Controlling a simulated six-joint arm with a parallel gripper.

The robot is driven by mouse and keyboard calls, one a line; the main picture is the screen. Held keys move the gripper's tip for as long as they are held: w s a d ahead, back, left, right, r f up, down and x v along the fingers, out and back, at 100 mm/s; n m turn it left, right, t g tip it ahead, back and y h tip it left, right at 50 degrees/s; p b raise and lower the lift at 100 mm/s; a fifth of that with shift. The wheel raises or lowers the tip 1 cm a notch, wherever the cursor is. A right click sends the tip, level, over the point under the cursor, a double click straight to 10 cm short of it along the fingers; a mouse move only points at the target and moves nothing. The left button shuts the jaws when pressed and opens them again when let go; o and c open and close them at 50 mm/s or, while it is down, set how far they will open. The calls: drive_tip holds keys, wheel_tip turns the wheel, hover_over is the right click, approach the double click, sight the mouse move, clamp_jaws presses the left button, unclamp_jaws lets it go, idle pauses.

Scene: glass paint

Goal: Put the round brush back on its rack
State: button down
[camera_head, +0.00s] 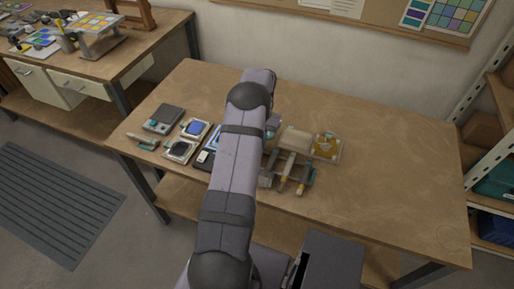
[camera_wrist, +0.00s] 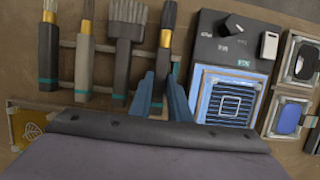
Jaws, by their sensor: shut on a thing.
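In the wrist view, my gripper (camera_wrist: 160,78) is shut on the dark handle of the round brush (camera_wrist: 167,38), which has a gold ferrule. The brush points away from me at the right end of the wooden rack (camera_wrist: 104,88). I cannot tell whether it touches the rack's rails or is just above them. To its left, a wide flat brush (camera_wrist: 126,50), a thin wood-toned brush (camera_wrist: 86,48) and a dark tool with a teal band (camera_wrist: 48,55) lie across the rack. In the head view, the rack (camera_head: 288,170) shows right of my arm, which hides my gripper.
Right of the brush in the wrist view lie a dark board with a blue striped panel (camera_wrist: 232,98) and framed pieces (camera_wrist: 287,115). A yellow patterned tile (camera_wrist: 28,128) is at lower left; it also shows in the head view (camera_head: 326,146). The table's right side (camera_head: 400,170) is clear.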

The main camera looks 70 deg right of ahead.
drive_tip(key=shift+f, duration=0.1)
drive_tip(key=c, duration=1.6)
unclamp_jaws()
drive_tip(key=b+v, duration=0.2)
drive_tip(key=v, duration=0.5)
drive_tip(key=shift+d+r, duration=0.1)
drive_tip(key=shift+r, duration=0.1)
